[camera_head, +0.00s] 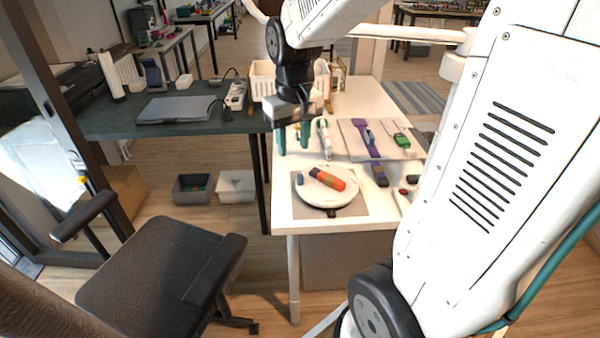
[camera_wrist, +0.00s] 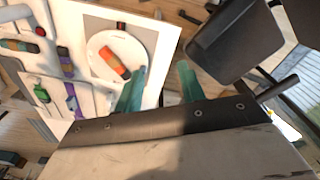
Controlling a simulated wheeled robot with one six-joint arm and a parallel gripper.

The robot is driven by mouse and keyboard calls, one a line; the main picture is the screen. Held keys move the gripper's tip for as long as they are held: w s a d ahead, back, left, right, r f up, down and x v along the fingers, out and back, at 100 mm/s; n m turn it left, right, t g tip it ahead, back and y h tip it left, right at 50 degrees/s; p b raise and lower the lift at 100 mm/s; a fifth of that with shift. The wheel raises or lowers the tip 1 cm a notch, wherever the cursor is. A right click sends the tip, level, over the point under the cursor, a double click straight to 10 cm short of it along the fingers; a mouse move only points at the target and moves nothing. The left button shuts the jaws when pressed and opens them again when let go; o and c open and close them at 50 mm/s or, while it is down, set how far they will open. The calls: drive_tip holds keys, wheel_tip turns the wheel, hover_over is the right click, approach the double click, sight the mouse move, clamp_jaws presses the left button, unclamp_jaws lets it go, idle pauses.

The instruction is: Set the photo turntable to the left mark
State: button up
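The photo turntable (camera_head: 322,192) is a round white disc on a grey mat (camera_head: 362,207) at the near end of the white table. My gripper (camera_head: 293,140) has green fingers, apart and empty, above the table's left edge beyond the turntable. In the wrist view the fingers (camera_wrist: 160,85) are spread beside the disc. I cannot read the marks.
A board (camera_head: 355,153) with a purple strap and a green-and-white item lies behind the turntable. A white basket (camera_head: 262,82) stands farther back. A dark desk with a closed laptop (camera_head: 177,109) is at left. A black chair (camera_head: 160,270) stands in front, left of the table.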

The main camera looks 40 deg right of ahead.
drive_tip(key=m, duration=0.1)
hover_over(300, 175)
drive_tip(key=shift+g, duration=0.3)
wheel_tip(300, 175, down, 11)
drive_tip(key=shift+s+f, duration=0.1)
wheel_tip(300, 175, down, 8)
drive_tip(key=shift+r, duration=0.1)
drive_tip(key=shift+d, duration=0.1)
clamp_jaws()
